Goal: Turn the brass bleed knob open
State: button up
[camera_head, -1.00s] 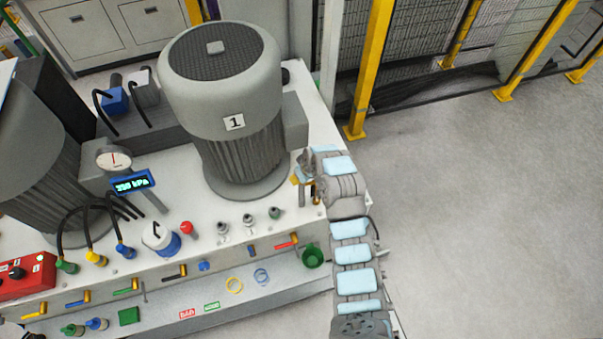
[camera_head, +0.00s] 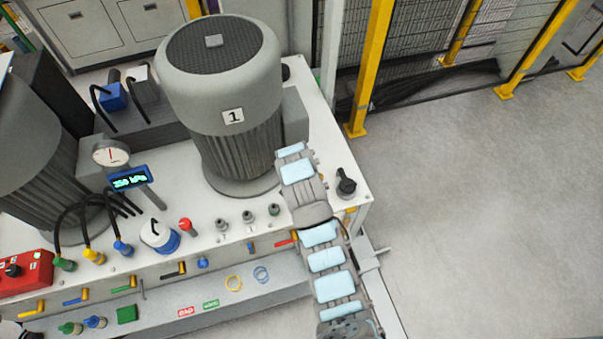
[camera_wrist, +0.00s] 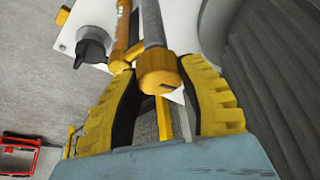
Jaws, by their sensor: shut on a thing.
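In the wrist view the brass knob (camera_wrist: 158,73) is a round, orange-gold piece at the end of a grey stem, with a brass pipe beside it. My gripper (camera_wrist: 155,80) has its yellow ribbed fingers on both sides of the knob, shut on it. In the head view my arm's wrist end lies over the bench's right part, beside the grey motor marked 1 (camera_head: 232,115). There the arm hides the knob and my fingers. The finger contact is partly hidden by the knob and pads.
A black-topped fitting (camera_head: 346,186) stands at the bench's right corner; it also shows in the wrist view (camera_wrist: 93,48). A round gauge (camera_head: 110,156) and a blue kPa display (camera_head: 131,179) stand left of the motor. Small valves line the front. Open floor lies right.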

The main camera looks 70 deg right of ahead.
jog(key=shift+f+m+b, duration=0.2)
jog(key=shift+m+b, duration=0.2)
jog(key=shift+m, duration=0.3)
jog(key=shift+r+g, duration=0.1)
jog(key=shift+g, duration=0.2)
jog(key=o, duration=1.2)
jog(key=shift+c, duration=0.2)
jog(key=shift+r, duration=0.15)
jog(key=v, duration=0.7)
jog(key=shift+a+r, duration=0.1)
jog(key=shift+r, duration=0.05)
